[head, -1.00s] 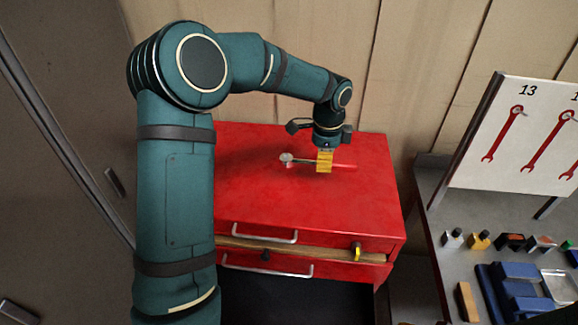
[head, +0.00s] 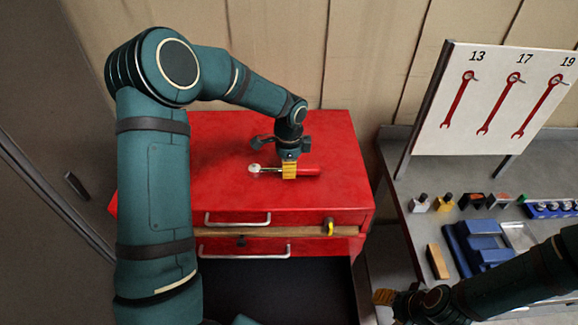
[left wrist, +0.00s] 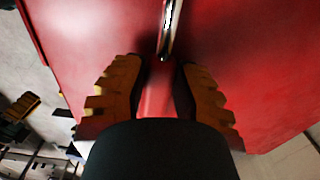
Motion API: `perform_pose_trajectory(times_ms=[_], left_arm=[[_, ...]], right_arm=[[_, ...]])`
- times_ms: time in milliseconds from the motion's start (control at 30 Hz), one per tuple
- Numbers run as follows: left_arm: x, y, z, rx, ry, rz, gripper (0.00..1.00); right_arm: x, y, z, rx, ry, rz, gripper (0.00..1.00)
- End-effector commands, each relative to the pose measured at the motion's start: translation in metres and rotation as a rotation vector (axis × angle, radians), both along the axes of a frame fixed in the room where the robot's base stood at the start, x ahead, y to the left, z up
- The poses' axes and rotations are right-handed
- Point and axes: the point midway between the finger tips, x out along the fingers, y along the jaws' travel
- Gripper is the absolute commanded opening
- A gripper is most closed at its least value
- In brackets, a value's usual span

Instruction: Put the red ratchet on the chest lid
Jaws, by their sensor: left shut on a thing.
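The red ratchet has a silver round head (head: 254,169) and a red handle (head: 309,171). It lies level over the top of the red chest lid (head: 225,135), pointing left to right. I cannot tell whether it touches the lid. My left gripper (head: 289,171) points down with its yellow fingers shut around the handle. In the left wrist view the red handle (left wrist: 157,100) is between the two yellow fingers, and the silver shank (left wrist: 168,35) runs upward. My right gripper (head: 385,298) is low at the right, with a yellow finger showing; its opening is unclear.
A wooden bar (head: 270,232) with a yellow-tipped part crosses the chest front between drawer handles. At right, a grey bench (head: 400,185) carries a wrench board (head: 490,105), small blocks and a blue vise-like fixture (head: 478,242). The lid is otherwise clear.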

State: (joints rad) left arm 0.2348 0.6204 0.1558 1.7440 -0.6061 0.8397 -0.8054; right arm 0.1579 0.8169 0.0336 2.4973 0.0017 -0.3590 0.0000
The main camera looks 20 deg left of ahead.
Motion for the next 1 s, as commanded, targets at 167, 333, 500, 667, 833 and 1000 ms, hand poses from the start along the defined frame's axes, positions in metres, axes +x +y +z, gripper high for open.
perform_pose_trajectory(times_ms=[167,333,500,667,833,1000], left_arm=[[0.000,0.000,-0.004,0.000,0.000,0.000,0.35],[0.000,0.000,-0.003,0.000,0.000,0.000,0.52],[0.000,0.000,-0.003,0.000,0.000,0.000,0.52],[0.001,0.000,0.006,0.000,-0.003,0.000,0.52],[0.001,0.000,0.035,0.001,-0.004,0.000,0.52],[0.001,0.000,0.071,0.001,-0.006,-0.001,0.52]], right_arm=[[0.000,0.000,-0.003,0.000,0.000,0.000,0.47],[0.000,0.000,-0.002,0.000,0.000,0.000,0.47],[0.000,0.000,-0.002,0.000,0.000,0.000,0.47],[0.000,0.000,0.001,0.000,0.000,0.000,0.47],[0.000,0.000,0.000,0.000,0.000,0.000,0.47],[0.000,0.000,0.001,0.000,0.000,0.000,0.47]])
